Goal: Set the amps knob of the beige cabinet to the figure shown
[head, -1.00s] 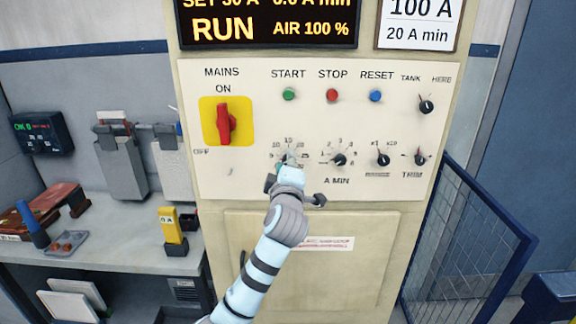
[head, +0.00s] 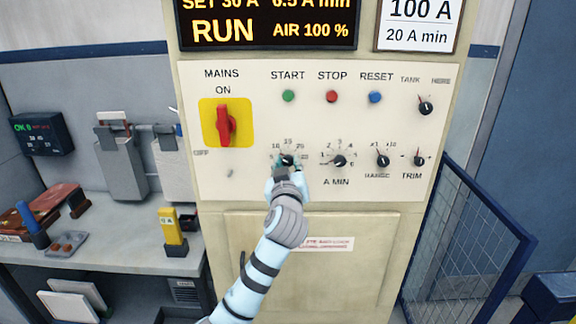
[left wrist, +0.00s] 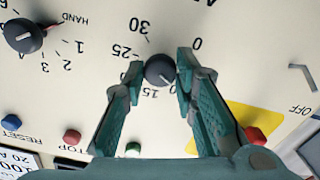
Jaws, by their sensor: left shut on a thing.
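The beige cabinet (head: 420,230) fills the middle of the head view. Its amps knob (left wrist: 160,70), dark and round, sits in a scale whose figures appear upside down in the left wrist view. I cannot tell its pointer's exact setting. My left gripper (head: 287,164) is shut on this knob, with a teal finger on each side; the fingers also show in the left wrist view (left wrist: 160,76). The gripper hides part of the scale in the head view. A card (head: 418,24) reads 100 A and 20 A min. The display (head: 266,22) reads SET 30 A and RUN.
The A MIN knob (head: 339,161) is close on the right, then the range (head: 383,160) and trim (head: 418,160) knobs. The red mains switch (head: 225,124) is up left; green (head: 288,96), red (head: 332,96) and blue (head: 375,97) buttons sit above. A mesh gate (head: 465,240) stands right.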

